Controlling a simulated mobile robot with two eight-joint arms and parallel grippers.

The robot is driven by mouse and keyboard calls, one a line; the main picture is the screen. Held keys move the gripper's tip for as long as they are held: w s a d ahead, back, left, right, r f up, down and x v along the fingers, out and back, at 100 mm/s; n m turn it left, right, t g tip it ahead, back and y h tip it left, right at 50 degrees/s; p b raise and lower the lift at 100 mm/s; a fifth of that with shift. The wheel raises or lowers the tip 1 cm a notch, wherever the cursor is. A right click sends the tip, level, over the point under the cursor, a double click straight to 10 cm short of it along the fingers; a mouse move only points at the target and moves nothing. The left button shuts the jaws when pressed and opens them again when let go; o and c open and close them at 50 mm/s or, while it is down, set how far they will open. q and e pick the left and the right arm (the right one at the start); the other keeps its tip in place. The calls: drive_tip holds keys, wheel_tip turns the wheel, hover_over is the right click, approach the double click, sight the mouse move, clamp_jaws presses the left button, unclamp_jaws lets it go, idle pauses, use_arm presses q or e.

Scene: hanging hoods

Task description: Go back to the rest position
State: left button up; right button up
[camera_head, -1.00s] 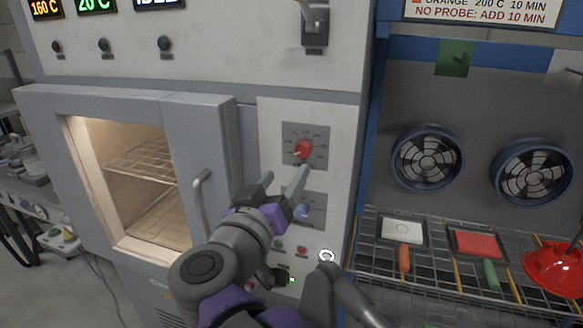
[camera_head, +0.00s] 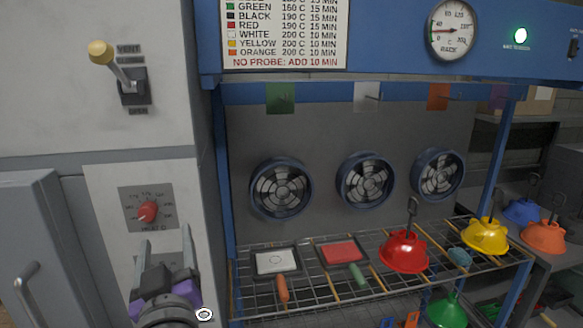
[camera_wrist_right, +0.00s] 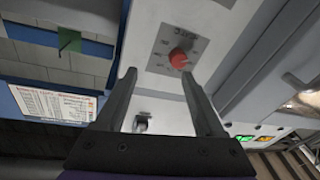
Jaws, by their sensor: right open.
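My right gripper (camera_head: 167,250) is at the lower left of the head view, in front of the oven's control panel. Its two grey fingers are apart with nothing between them. They point up just below the red knob (camera_head: 148,212), apart from it as far as I can tell. The right wrist view shows the open fingers (camera_wrist_right: 160,100) with the red knob (camera_wrist_right: 180,60) beyond their tips. My left gripper is not in view.
A wire rack (camera_head: 330,300) to the right holds a white pad (camera_head: 277,263), a red pad (camera_head: 341,252), a red hood (camera_head: 404,252) and a yellow hood (camera_head: 485,237). Fans (camera_head: 281,188) line the wall behind. The oven door handle (camera_head: 28,290) juts out at far left.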

drive_tip(key=s+d+f+g+h+p, duration=0.15)
drive_tip(key=d+f+g, duration=0.55)
drive_tip(key=d+f, duration=1.35)
drive_tip(key=s+d+f+m+g+h, duration=0.2)
drive_tip(key=s+d+f+m+h, duration=0.1)
drive_tip(key=s+d+f, duration=0.3)
drive_tip(key=s+d+f+m+g+h, duration=0.3)
drive_tip(key=s+d+f, duration=0.4)
drive_tip(key=d+f, duration=0.3)
drive_tip(key=shift+d+f+m, duration=0.25)
drive_tip(key=shift+d+m, duration=0.55)
drive_tip(key=shift+d, duration=0.45)
